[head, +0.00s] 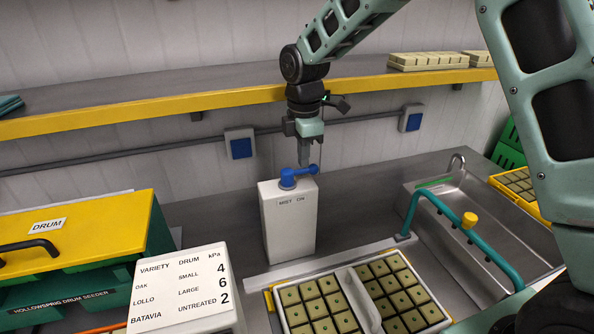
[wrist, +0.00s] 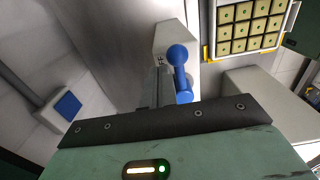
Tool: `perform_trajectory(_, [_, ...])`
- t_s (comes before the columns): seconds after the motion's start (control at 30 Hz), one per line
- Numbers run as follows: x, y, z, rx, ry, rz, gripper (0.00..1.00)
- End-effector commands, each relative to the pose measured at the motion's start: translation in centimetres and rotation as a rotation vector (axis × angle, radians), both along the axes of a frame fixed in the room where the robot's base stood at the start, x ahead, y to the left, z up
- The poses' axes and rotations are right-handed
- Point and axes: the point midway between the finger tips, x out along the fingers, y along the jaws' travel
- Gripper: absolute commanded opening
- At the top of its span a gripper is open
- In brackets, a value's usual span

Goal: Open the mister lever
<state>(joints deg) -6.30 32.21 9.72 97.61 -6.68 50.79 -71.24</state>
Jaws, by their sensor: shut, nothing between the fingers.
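The mister lever (head: 299,171) is a blue handle on top of a white box (head: 290,225) marked "MIST" and "ON". Its round hub sits at the left and its arm points right to a knobbed end. The lever also shows in the wrist view (wrist: 180,70), with the ball end nearest my gripper's far side. My gripper (head: 304,163) points down just behind or beside the lever arm, its fingers shut and empty. In the wrist view the fingers (wrist: 158,88) lie close along the lever's left side; I cannot tell whether they touch it.
A seed tray (head: 350,290) with plug cells stands in front right of the box. A teal pipe (head: 450,215) with a yellow knob and a sink (head: 490,215) are at the right. The variety sign (head: 180,290) and drum seeder (head: 70,255) stand left. A yellow-edged shelf (head: 170,112) runs behind.

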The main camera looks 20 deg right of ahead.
Motion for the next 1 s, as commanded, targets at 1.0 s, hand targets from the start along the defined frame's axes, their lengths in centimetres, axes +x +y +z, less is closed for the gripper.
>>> perform_trajectory(1.0, [-2.0,-0.6,-3.1,-0.002,0.006,-0.002,0.00])
